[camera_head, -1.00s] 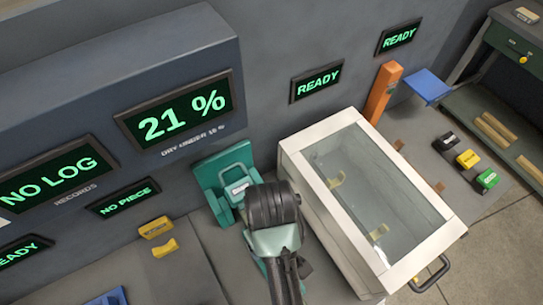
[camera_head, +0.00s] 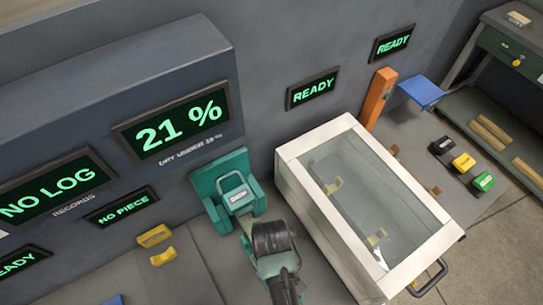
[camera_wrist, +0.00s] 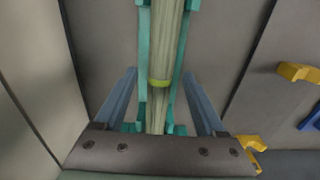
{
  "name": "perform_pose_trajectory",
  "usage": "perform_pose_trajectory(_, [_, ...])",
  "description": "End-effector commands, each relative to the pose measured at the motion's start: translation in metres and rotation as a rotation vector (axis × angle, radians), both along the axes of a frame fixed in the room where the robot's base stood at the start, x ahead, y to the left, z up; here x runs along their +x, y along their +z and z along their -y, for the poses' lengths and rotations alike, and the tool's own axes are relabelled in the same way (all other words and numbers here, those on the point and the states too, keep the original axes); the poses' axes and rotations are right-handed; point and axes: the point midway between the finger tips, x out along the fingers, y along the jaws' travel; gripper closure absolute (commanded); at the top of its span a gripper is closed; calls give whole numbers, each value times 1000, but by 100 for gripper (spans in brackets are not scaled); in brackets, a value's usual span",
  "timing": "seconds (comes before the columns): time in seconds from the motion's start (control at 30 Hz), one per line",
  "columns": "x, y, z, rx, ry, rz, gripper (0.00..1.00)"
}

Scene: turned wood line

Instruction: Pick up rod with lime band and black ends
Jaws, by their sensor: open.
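My gripper (camera_wrist: 160,75) is open, with one blue-grey finger on each side of the rod and gaps between. I cannot tell how far the fingers are above it. In the head view my arm hides the rod, beside the teal holder (camera_head: 207,183).
A white-framed glass-topped box (camera_head: 300,148) stands right of my arm, with a dark handle (camera_head: 432,280). Yellow brackets (camera_head: 154,236) lie to the left. Black, yellow and green blocks (camera_head: 463,162) sit at the right. Wall displays read "21 %", "NO LOG", "NO PIECE" and "READY".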

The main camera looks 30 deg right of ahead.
Motion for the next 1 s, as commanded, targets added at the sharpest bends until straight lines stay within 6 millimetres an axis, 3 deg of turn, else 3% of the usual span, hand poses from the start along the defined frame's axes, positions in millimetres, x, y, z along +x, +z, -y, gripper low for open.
perform_pose_trajectory(0.17, [0, 0, 0, 0, 0, 0, 29])
perform_pose_trajectory(0.57, [0, 0, 0, 0, 0, 0, 100])
perform_pose_trajectory(1.0, [1, 2, 0, -1, 0, 2, 100])
